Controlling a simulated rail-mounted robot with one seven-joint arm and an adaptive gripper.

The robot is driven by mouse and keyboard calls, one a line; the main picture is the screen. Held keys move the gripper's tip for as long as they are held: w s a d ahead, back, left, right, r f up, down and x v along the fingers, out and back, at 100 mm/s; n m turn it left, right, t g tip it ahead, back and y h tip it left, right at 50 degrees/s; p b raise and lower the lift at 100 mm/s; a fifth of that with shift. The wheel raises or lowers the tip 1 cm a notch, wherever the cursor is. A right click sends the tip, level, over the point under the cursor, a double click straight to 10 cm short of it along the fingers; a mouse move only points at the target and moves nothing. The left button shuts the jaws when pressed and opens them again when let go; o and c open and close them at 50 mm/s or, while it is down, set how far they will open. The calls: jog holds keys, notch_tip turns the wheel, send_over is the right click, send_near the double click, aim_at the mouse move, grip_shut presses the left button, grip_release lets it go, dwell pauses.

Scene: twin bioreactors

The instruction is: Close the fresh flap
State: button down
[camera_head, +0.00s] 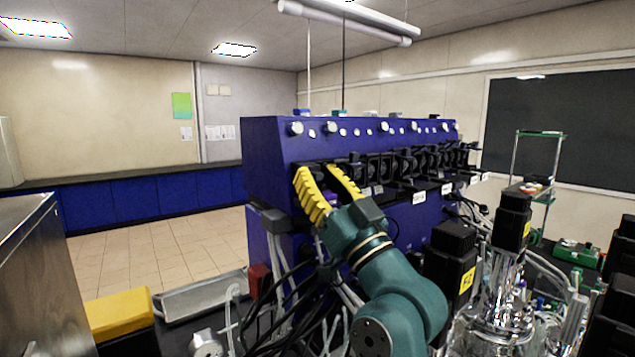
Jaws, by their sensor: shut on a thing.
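A row of black pump heads with flaps (405,163) runs along the face of the blue bioreactor cabinet (270,160). My gripper (319,172), with yellow ribbed fingers, is at the left end of this row. Its fingers stand apart, shut on a dark part of the leftmost pump, which looks like its flap (318,168). The fingers and the wrist hide much of this pump, so the flap's angle cannot be told. No label marking the fresh flap can be read.
Black cables and clear tubes (290,300) hang below the cabinet's left end. A glass and metal vessel (500,325) with black motors (450,265) stands at the lower right. A yellow block (118,312) lies at the lower left. Open floor (150,255) shows left of the cabinet.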

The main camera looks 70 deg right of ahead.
jog(key=c, duration=1)
grip_release()
jog(key=shift+c, duration=0.2)
jog(key=v, duration=1.2)
